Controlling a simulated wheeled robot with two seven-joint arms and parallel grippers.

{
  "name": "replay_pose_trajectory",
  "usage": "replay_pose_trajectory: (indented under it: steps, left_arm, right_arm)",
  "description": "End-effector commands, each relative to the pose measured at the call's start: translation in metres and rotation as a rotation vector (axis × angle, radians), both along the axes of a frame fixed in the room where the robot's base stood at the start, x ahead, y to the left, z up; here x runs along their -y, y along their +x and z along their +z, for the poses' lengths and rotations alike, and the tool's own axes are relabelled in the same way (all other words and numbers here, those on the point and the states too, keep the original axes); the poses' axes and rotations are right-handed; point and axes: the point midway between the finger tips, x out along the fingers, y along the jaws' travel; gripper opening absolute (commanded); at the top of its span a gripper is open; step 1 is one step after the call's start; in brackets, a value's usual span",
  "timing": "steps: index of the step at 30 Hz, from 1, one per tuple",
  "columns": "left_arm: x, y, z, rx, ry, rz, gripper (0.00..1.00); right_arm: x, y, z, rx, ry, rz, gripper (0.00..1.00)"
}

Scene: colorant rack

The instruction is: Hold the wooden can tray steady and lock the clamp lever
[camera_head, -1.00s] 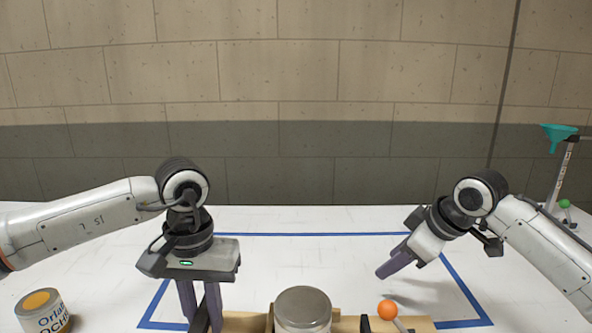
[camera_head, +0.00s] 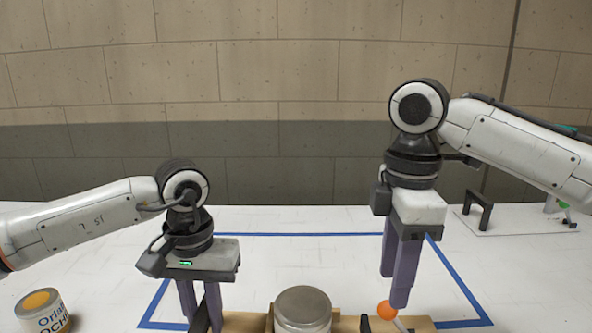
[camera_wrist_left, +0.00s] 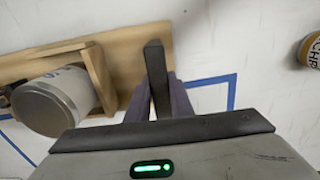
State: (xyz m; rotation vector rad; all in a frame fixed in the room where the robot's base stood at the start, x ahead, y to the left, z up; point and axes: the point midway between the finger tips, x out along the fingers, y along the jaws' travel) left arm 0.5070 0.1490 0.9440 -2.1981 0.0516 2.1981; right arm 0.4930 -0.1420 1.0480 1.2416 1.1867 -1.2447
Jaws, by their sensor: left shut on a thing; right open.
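The wooden can tray (camera_head: 246,322) sits at the bottom edge of the head view, partly cut off; it also shows in the left wrist view (camera_wrist_left: 125,52). A can with a bare metal lid (camera_head: 303,308) stands in it. My left gripper (camera_head: 201,314) is shut on the tray's dark upright handle (camera_wrist_left: 156,72) at the left end. The clamp lever's orange ball knob (camera_head: 386,310) is at the tray's right side, its lower parts cut off. My right gripper (camera_head: 394,288) points down, open and empty, with its fingertips just above and beside the knob; contact is unclear.
A labelled can (camera_head: 42,312) with an orange-yellow spot on its lid stands at the front left. Blue tape (camera_head: 310,235) outlines an area on the white table. A black bracket on a white plate (camera_head: 510,222) stands at the back right. The table behind the tray is clear.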

Motion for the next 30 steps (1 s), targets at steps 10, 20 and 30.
replay_pose_trajectory:
  steps: [10, 20, 30]
  left_arm:
    - [0.0, 0.0, 0.0, 0.0, 0.0, 0.0, 0.0]
    - [0.0, 0.0, 0.0, 0.0, 0.0, 0.0, 0.0]
    - [0.0, 0.0, 0.0, 0.0, 0.0, 0.0, 0.0]
  right_arm:
    - [0.0, -0.001, -0.052, -0.003, 0.002, 0.0, 0.41]
    - [0.0, 0.0, -0.076, 0.0, 0.002, 0.0, 0.41]
    - [0.0, 0.0, -0.077, 0.001, 0.002, 0.0, 0.34]
